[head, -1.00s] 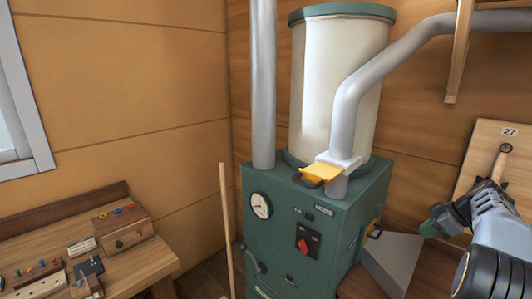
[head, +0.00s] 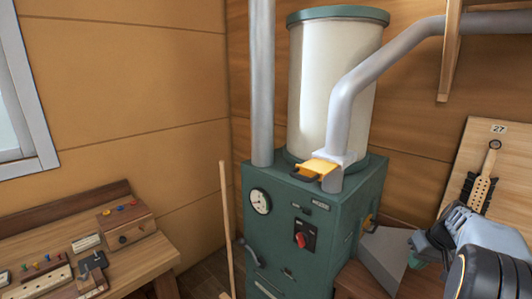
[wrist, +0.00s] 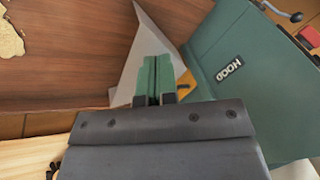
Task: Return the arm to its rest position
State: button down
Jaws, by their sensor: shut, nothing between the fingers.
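My gripper (head: 418,248) is at the right of the head view, beside the green machine (head: 290,230) and in front of a grey sloped chute. In the wrist view my gripper (wrist: 157,82) shows its two green fingers pressed together, with nothing between them. The fingers point toward the grey chute (wrist: 150,40). My arm comes in from the lower right of the head view.
A board marked 27 (head: 490,150) with a black-bristled brush (head: 481,188) hangs behind my arm. A wooden pole (head: 226,230) leans by the machine. A grey pipe (head: 385,65) runs overhead.

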jog(key=s+a+r+h, duration=0.1)
jog(key=s+a, duration=0.4)
jog(key=a, duration=0.3)
jog(key=s+a+n+t, duration=0.1)
jog(key=s+a, duration=0.4)
jog(key=a, duration=0.3)
jog(key=s+a+r+h, duration=0.1)
jog(key=s+a, duration=0.4)
jog(key=a, duration=0.4)
jog(key=shift+s+r+t+h, duration=0.3)
jog(key=shift+s, duration=0.1)
